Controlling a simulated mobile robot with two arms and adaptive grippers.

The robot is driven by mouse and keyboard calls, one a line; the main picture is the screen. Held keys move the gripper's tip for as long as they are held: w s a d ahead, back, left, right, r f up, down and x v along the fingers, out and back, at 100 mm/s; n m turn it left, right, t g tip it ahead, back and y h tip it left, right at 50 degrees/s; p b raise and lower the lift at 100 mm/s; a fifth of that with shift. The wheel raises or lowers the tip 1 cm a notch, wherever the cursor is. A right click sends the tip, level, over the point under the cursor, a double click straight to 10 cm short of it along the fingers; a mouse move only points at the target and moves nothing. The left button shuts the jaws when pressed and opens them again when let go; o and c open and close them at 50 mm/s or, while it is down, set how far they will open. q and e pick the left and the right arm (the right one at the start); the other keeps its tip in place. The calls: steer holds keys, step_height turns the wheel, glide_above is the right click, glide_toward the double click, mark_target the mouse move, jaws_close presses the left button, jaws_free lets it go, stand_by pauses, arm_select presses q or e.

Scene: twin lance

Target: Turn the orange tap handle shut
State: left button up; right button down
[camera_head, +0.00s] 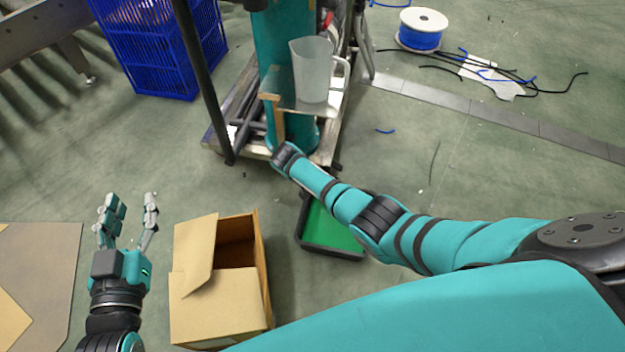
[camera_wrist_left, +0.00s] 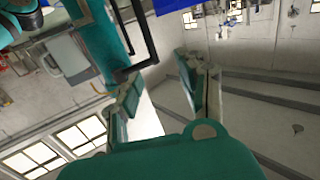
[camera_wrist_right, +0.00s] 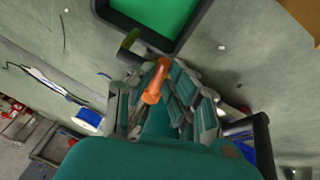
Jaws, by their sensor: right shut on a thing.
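The orange tap handle (camera_wrist_right: 155,82) shows in the right wrist view, between the fingers of my right gripper (camera_wrist_right: 158,78). That gripper is shut on the handle. A dark fitting (camera_wrist_right: 130,45) shows just beyond it. In the head view my right arm reaches in from the right toward the foot of a teal column (camera_head: 272,40), and the arm hides the handle and the right gripper's fingers. My left gripper (camera_head: 128,207) is open and empty at the lower left, fingers pointing up and well apart. Its spread fingers also show in the left wrist view (camera_wrist_left: 163,88).
A black-rimmed green tray (camera_head: 328,251) lies on the floor below my right arm. A clear jug (camera_head: 312,75) stands on a small shelf on the column. An open cardboard box (camera_head: 215,305) is beside my left gripper. A blue crate (camera_head: 160,50) and a cable spool (camera_head: 420,30) stand farther back.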

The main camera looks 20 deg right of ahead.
arm_select(q)
steer(key=shift+s+d+r+t+h+b, duration=0.15)
steer(key=shift+r+t, duration=0.35)
steer(key=shift+r, duration=0.3)
steer(key=shift+w+d+r+t+h+b, duration=0.1)
steer(key=shift+r+t+h, duration=0.1)
steer(key=shift+r+t, duration=0.45)
steer(key=shift+s+d+r+t+h+b, duration=0.15)
steer(key=shift+r+t, duration=0.2)
steer(key=shift+r, duration=0.55)
arm_select(e)
steer(key=shift+w+a+m+g, duration=0.2)
steer(key=shift+a+m+g, duration=0.1)
steer(key=shift+m, duration=0.5)
arm_select(q)
steer(key=shift+w, duration=0.1)
steer(key=shift+a, duration=0.1)
arm_select(e)
steer(key=c, duration=1.3)
jaws_free()
steer(key=shift+r, duration=0.1)
steer(key=v, duration=1.1)
steer(key=shift+a+r, duration=0.3)
steer(key=shift+f, duration=0.1)
